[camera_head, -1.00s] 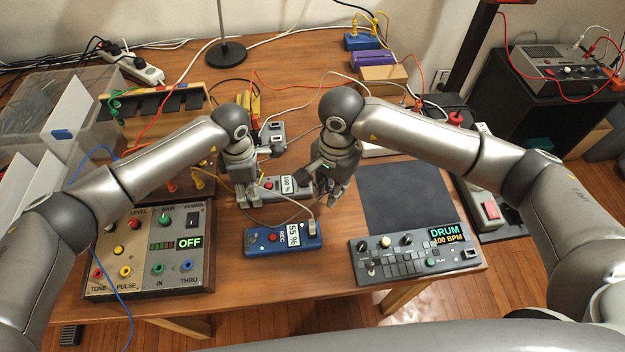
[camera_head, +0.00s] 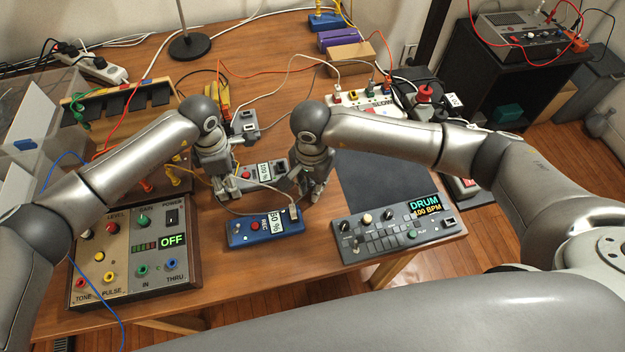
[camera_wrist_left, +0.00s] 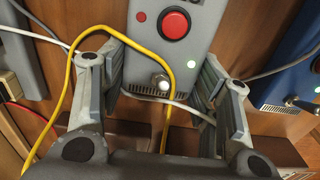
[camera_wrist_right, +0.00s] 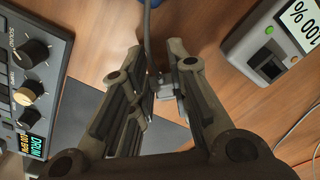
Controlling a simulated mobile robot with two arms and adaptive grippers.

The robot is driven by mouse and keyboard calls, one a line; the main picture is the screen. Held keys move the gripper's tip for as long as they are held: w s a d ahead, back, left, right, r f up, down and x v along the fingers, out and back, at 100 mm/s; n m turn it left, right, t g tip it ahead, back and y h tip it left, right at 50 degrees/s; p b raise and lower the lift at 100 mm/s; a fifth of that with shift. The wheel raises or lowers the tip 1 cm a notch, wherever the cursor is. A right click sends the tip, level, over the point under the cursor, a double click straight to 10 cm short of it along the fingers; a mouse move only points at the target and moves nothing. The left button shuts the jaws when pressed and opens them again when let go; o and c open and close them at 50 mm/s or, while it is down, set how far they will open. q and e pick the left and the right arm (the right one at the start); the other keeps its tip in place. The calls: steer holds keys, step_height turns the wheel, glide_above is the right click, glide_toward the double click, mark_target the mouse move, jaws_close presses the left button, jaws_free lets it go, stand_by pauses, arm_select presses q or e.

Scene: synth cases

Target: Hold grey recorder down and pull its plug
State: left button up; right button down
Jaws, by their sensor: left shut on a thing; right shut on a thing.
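The grey recorder (camera_head: 265,172) with a red button and a 100 % label lies on the table mid-scene. My left gripper (camera_head: 231,194) is shut across its end; in the left wrist view its fingers flank the recorder (camera_wrist_left: 188,52). My right gripper (camera_head: 311,196) is just right of the recorder, apart from it. In the right wrist view it is shut on a small grey plug (camera_wrist_right: 165,90) with a grey cable running up. There the recorder (camera_wrist_right: 243,45) shows a dark, empty-looking socket.
A blue recorder (camera_head: 243,236) with a cable plugged in lies in front. A drum machine (camera_head: 378,243) stands at right, a synth case (camera_head: 117,262) at left. A dark mat (camera_head: 385,180) is bare. Yellow (camera_wrist_left: 72,70) and white cables pass the left fingers.

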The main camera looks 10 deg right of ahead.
steer(key=c, duration=1.3)
jaws_free()
step_height(320, 180, up, 12)
steer(key=shift+s, duration=0.1)
arm_select(q)
steer(key=o, duration=1.2)
